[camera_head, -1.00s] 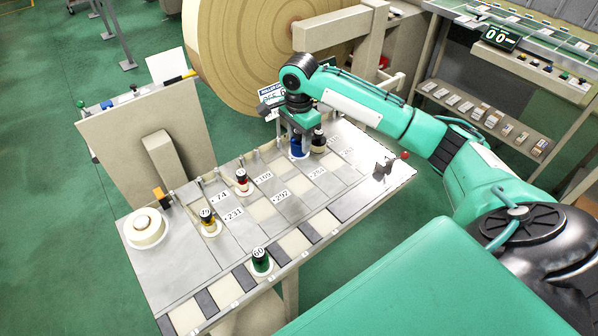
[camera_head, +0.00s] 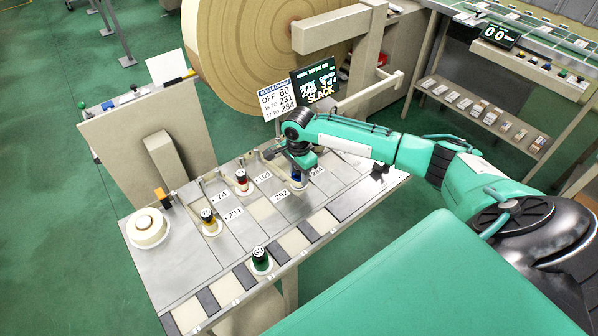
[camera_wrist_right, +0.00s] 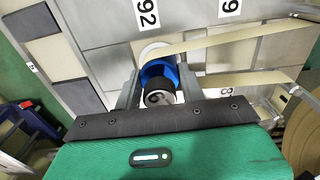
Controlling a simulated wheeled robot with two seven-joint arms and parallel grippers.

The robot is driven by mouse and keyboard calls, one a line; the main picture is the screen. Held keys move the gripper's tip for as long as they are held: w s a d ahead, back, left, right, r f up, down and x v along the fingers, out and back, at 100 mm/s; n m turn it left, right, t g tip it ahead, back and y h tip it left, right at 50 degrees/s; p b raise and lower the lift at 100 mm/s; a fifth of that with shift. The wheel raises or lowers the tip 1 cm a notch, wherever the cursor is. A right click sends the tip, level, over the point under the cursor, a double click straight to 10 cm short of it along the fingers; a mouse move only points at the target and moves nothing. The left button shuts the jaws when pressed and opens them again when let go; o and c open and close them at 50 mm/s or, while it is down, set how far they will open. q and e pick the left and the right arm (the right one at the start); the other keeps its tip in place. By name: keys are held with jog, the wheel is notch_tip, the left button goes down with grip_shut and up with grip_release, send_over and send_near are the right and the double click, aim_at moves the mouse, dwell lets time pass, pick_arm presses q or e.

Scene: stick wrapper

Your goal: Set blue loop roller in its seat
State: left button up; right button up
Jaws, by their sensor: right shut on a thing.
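The blue roller (camera_head: 296,179) has a black top and a white base. It shows under my right gripper (camera_head: 299,165), low over the metal table, between the labels 292 and 284. In the right wrist view the blue roller (camera_wrist_right: 158,71) stands between the two fingers of my right gripper (camera_wrist_right: 156,86), which is shut on it. A pale paper strip (camera_wrist_right: 215,40) runs from beside the roller's white base. I cannot tell whether the base touches the table. A seat under the roller is hidden. My left gripper is not in view.
On the table (camera_head: 165,274) stand a red roller (camera_head: 242,181), a yellow roller (camera_head: 208,221), a green roller marked 60 (camera_head: 260,260) and a cream roll (camera_head: 147,227). A sign (camera_head: 277,99) and a screen reading SLACK (camera_head: 316,82) stand behind. A large paper roll (camera_head: 240,50) is at the back.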

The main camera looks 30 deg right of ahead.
jog(key=o, duration=1)
jog(key=shift+f, duration=0.1)
jog(key=shift+o, duration=0.2)
notch_tip(320, 180, up, 12)
jog(key=shift+r+b, duration=0.2)
jog(key=shift+b, duration=0.7)
jog(key=shift+f, duration=0.1)
